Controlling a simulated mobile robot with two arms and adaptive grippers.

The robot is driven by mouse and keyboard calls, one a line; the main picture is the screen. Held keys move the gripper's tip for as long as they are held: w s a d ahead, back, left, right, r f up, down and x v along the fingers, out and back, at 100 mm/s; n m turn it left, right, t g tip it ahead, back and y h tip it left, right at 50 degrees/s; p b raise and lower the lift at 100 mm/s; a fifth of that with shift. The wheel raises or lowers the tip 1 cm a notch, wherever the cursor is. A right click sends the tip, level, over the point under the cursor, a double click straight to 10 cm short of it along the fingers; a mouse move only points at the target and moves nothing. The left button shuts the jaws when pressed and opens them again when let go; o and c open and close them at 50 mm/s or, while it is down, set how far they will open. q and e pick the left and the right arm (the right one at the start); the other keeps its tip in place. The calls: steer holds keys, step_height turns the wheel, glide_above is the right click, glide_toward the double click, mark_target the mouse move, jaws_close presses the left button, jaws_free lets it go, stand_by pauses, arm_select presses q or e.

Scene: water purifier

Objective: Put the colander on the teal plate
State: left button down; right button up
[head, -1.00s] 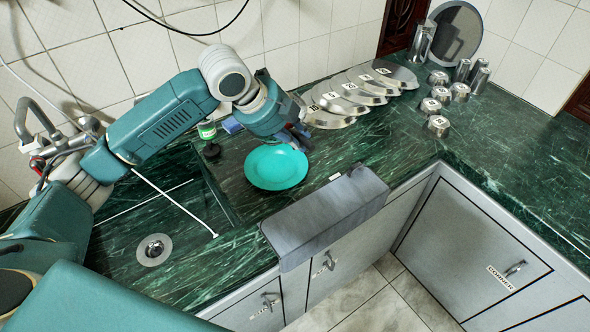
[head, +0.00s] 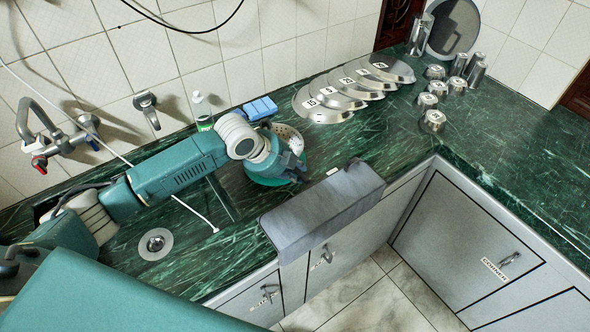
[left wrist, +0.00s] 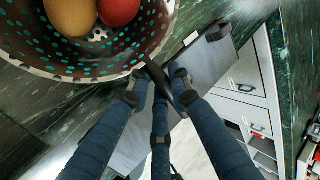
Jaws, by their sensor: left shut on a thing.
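The colander (head: 289,137) shows as a pale perforated rim behind my left gripper in the head view. The left wrist view shows the metal colander (left wrist: 62,62) close up, with a yellow-brown and a red round item inside and teal showing through its holes. My left gripper (left wrist: 158,88) is shut at its edge, on a dark part like a handle. The teal plate (head: 262,180) is mostly hidden under my gripper (head: 293,165) and the colander. I cannot tell whether the colander touches the plate. My right gripper is out of view.
A grey cloth-like block (head: 322,205) lies along the counter's front edge. Numbered metal lids (head: 322,104) lie behind to the right, with metal cups (head: 433,121) farther right. A bottle (head: 202,112) and blue sponge (head: 260,108) stand at the back. The counter's middle right is clear.

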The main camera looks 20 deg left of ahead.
arm_select(q)
steer(key=shift+r, duration=0.1)
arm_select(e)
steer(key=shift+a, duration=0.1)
arm_select(q)
steer(key=c, duration=1.6)
jaws_free()
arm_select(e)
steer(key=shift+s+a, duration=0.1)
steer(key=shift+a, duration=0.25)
arm_select(q)
steer(key=shift+b+v, duration=0.85)
steer(key=shift+v, duration=5.2)
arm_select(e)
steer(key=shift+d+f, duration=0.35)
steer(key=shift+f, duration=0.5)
